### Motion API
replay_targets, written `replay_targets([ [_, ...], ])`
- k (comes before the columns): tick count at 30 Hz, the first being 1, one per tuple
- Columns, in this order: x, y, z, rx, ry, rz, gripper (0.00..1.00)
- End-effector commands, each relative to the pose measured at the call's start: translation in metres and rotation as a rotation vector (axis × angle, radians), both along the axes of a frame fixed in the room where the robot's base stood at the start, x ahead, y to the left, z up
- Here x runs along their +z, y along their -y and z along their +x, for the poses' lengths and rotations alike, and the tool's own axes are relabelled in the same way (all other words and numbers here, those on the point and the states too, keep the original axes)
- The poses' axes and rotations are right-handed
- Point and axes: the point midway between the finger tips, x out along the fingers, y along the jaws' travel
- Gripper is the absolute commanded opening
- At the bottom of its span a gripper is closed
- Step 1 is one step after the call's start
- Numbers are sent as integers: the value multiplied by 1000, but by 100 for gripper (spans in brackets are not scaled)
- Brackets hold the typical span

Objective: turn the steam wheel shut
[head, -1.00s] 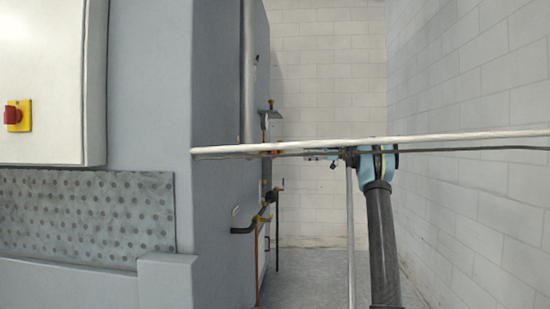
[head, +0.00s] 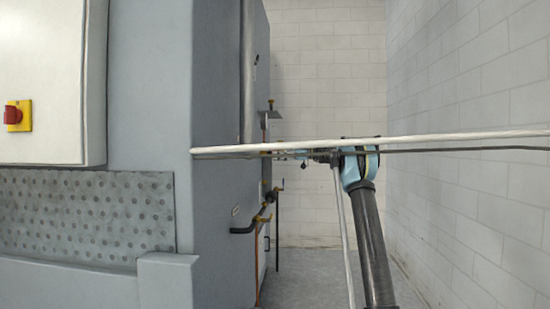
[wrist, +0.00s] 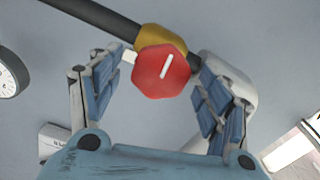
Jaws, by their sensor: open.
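The steam wheel is a red hexagonal knob (wrist: 162,72) with a white bar on its face, seen in the wrist view at upper middle. It sits in front of a brass fitting (wrist: 158,40) on a dark pipe. My gripper (wrist: 160,82) is open, with one blue-padded finger to the left of the knob and one to the right. Gaps show between the pads and the knob, and I see no clear contact. In the head view my gripper (head: 300,154) reaches left toward the machine's side, small and partly hidden by a pale rail; the knob is not clear there.
A round gauge (wrist: 8,74) is at the left edge of the wrist view. In the head view, a grey machine (head: 222,100) fills the left, with brass valves and pipes (head: 264,212) low on its side. The pale rail (head: 420,141) crosses in front. A block wall (head: 470,110) stands at right.

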Motion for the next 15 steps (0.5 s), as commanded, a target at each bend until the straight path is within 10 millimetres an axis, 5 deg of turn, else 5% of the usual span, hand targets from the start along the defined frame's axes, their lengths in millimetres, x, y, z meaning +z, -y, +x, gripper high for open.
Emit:
replay_targets([
  [15,0,-18,1,-1,0,0,71],
])
